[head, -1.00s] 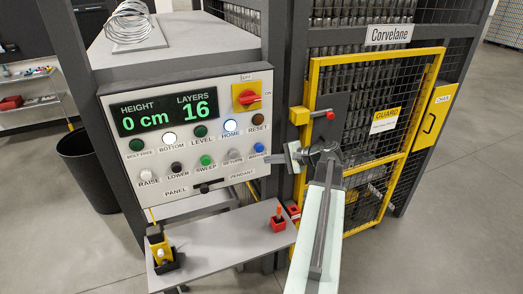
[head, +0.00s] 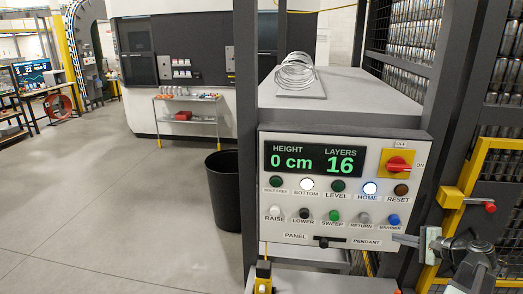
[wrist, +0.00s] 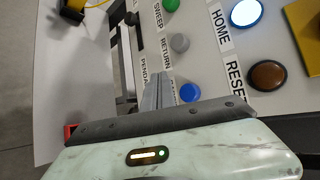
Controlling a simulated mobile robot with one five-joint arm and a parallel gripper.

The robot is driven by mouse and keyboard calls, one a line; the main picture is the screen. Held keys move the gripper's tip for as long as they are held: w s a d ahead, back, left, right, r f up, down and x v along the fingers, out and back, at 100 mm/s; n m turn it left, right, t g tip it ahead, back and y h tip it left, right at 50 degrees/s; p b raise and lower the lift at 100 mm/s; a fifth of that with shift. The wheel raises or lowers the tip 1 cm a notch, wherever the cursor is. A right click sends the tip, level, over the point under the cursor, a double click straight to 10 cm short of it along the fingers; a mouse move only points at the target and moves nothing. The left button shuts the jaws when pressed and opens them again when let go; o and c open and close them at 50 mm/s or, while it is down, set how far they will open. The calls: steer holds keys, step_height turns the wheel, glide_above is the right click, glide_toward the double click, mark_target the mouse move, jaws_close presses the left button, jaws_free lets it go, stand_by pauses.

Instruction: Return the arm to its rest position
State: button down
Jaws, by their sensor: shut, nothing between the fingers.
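My gripper (head: 400,239) is at the lower right in the head view, close to the lower right edge of the control panel (head: 347,153). Its fingers are together and hold nothing. In the wrist view my gripper's closed fingers (wrist: 158,92) point at the panel, near the blue button (wrist: 189,92) and the RETURN label. I cannot tell whether the fingertips touch the panel. The display (head: 313,159) reads height 0 cm and layers 16. The BOTTOM button (head: 307,184) and the HOME button (head: 370,188) are lit.
A yellow-framed guard door (head: 467,185) with a red knob (head: 489,207) stands right of the panel. A black bin (head: 224,190) stands to the left. A coil of wire (head: 296,74) lies on the cabinet top. The floor at left is clear.

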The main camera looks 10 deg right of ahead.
steer(key=w+a+f+n+g+y+b, duration=0.1)
steer(key=w+a+f+n+y+b, duration=0.15)
steer(key=w+a, duration=0.5)
steer(key=w+a+f+n+g+y+b, duration=0.1)
steer(key=w+a+f+b, duration=0.2)
steer(key=a, duration=0.7)
steer(key=w+a+f+n+g+b, duration=0.15)
steer(key=a+f, duration=0.25)
steer(key=a, duration=0.6)
steer(key=w+a+f+n+g+b, duration=0.1)
steer(key=a+f+n+g+b, duration=0.3)
steer(key=a, duration=0.6)
steer(key=s+a+f+n+g+h+b, duration=0.1)
steer(key=s+a+f+n+g+h, duration=0.15)
steer(key=a+f, duration=0.4)
steer(key=s+a+f+n+g+h+b, duration=0.1)
steer(key=s+a+f+n, duration=0.3)
steer(key=a+f, duration=0.3)
steer(key=s+d+n+g+h, duration=0.1)
steer(key=s+d+n+h, duration=0.1)
steer(key=d, duration=0.4)
steer(key=shift+s+h, duration=0.6)
steer(key=shift+h, duration=0.5)
